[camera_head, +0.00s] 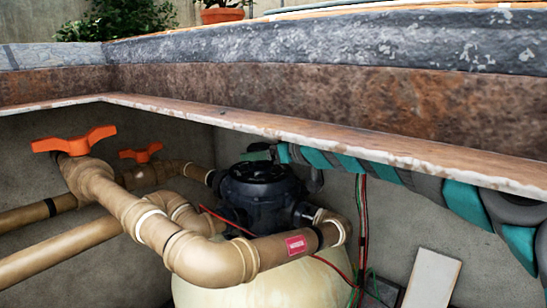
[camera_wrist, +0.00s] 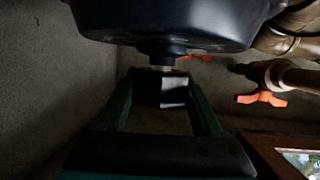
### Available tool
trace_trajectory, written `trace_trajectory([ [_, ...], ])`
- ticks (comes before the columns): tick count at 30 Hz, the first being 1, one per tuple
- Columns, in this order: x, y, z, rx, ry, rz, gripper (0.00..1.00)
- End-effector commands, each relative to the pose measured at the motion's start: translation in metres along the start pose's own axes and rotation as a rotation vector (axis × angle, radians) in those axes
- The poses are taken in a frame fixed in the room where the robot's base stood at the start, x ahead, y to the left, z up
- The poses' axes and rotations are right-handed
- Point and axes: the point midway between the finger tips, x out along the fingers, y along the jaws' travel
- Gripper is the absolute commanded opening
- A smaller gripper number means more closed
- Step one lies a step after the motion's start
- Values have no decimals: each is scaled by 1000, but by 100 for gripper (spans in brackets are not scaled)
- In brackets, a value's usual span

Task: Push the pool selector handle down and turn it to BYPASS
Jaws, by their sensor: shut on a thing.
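The black selector valve (camera_head: 262,187) sits on top of the cream tank in the head view. Its dark underside-up body (camera_wrist: 170,18) fills the top of the wrist view. My teal gripper (camera_head: 258,155) reaches in from the right, at the top of the valve. In the wrist view my gripper (camera_wrist: 163,82) has a finger on each side of the selector handle (camera_wrist: 173,92), a dark block with a pale face, and is shut on it. In the head view the gripper largely hides the handle. No BYPASS marking is readable, and I cannot tell the handle's setting.
A rusty ledge (camera_head: 330,145) overhangs my arm. Tan pipes (camera_head: 215,258) with orange valve handles (camera_head: 75,141) stand left and in front. Red and green wires (camera_head: 362,230) hang right of the valve. A pale panel (camera_head: 432,280) leans at the lower right.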

Motion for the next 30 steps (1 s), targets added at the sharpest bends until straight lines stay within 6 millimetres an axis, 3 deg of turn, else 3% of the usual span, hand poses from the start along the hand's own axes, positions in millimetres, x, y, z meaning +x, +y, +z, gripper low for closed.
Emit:
trace_trajectory([
  [30,1,-1,2,-18,-5,-53,0],
])
